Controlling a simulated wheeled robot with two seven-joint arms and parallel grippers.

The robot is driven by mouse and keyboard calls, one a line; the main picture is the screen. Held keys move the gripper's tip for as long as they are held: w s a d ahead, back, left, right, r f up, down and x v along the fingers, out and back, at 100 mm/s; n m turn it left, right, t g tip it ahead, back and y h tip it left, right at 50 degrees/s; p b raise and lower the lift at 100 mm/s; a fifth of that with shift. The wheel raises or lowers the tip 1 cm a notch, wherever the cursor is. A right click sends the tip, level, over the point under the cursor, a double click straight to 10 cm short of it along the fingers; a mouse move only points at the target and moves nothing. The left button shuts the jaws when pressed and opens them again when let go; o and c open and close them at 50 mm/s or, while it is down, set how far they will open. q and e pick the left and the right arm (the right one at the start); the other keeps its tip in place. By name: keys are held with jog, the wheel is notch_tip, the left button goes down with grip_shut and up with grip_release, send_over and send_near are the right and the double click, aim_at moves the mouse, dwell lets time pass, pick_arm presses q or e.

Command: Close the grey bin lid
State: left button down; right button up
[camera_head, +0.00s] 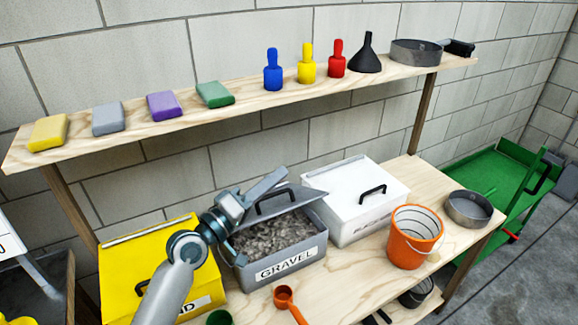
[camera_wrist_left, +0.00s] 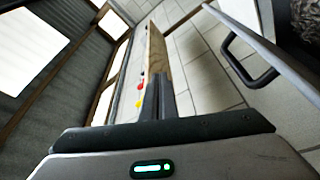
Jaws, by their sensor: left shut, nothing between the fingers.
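The grey bin (camera_head: 272,271), labelled GRAVEL, stands on the workbench with grey gravel showing inside. Its grey lid (camera_head: 306,198) is open, raised at a tilt over the back of the bin, with a black handle on it. In the left wrist view the shut fingers (camera_wrist_left: 160,97) point past the lid (camera_wrist_left: 265,45), whose handle shows at the right. My right gripper is not in view.
A yellow bin (camera_head: 125,262) stands left of the grey bin and a closed white bin (camera_head: 350,215) right of it. An orange bucket (camera_head: 415,237) and orange scoop (camera_head: 284,296) are on the bench (camera_head: 345,280). A shelf (camera_head: 185,112) with blocks, bottles and a funnel runs above.

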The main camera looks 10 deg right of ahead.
pick_arm(q)
jog(key=shift+s+d+r+p, duration=0.5)
jog(key=shift+d+r+p, duration=0.05)
jog(key=shift+d+p, duration=0.2)
jog(key=shift+s+d+r+p, duration=0.45)
jog(key=shift+d+r+p, duration=0.1)
jog(key=shift+d+p, duration=0.15)
